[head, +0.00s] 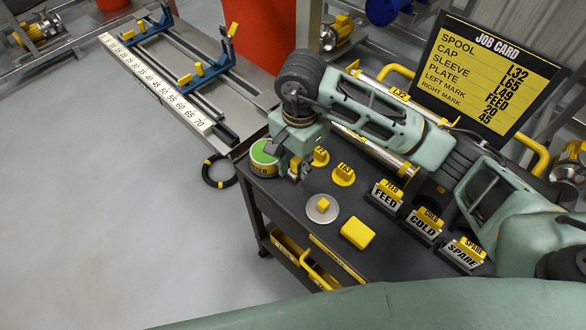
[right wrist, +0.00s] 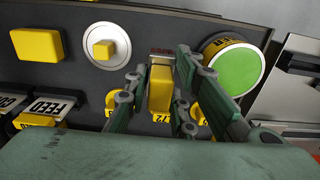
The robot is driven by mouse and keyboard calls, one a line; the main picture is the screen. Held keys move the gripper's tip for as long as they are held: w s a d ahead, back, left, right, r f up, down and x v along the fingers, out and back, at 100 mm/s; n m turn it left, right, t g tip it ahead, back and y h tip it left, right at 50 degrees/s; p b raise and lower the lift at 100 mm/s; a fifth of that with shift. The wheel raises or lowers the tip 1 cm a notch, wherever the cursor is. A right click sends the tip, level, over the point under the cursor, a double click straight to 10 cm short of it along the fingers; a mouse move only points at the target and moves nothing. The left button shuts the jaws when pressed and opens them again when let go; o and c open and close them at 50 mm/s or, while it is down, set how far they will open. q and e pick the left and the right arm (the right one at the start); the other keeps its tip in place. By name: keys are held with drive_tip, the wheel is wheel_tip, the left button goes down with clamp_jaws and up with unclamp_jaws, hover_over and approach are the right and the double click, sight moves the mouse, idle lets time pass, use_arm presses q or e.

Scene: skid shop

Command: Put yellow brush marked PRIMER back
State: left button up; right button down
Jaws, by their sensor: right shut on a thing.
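My right gripper (head: 295,176) is over the black cart top, just right of a green-topped can with a yellow label (head: 264,158). In the right wrist view, the right gripper (right wrist: 160,85) has its fingers closed on the sides of a yellow brush (right wrist: 160,88). The brush's dark reddish end points away from the wrist. Its PRIMER marking cannot be read. The green-topped can (right wrist: 238,70) stands right of the brush, apart from it. The can's label is only partly readable in the head view. My left gripper is not in view.
Yellow caps marked L65 (head: 344,176) and L72 (head: 321,156) stand close to the gripper. A round silver plate with a yellow knob (head: 322,209) and a yellow block (head: 358,233) lie nearer. FEED (head: 386,197), COLD (head: 425,226) and SPARE (head: 463,254) holders stand right.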

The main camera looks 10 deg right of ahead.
sight(294, 175)
drive_tip(key=shift+w+a+f, duration=0.25)
drive_tip(key=shift+a+f, duration=0.15)
drive_tip(key=shift+a, duration=0.1)
wheel_tip(294, 175, down, 4)
drive_tip(key=shift+r+p, duration=0.1)
drive_tip(key=shift+p, duration=0.55)
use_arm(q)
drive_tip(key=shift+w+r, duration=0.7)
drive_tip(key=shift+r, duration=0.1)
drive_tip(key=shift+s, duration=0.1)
use_arm(e)
drive_tip(key=shift+f+b, duration=0.25)
drive_tip(key=shift+b, duration=0.05)
drive_tip(key=c, duration=1.5)
unclamp_jaws()
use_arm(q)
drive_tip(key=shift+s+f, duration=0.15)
use_arm(e)
drive_tip(key=shift+r, duration=0.15)
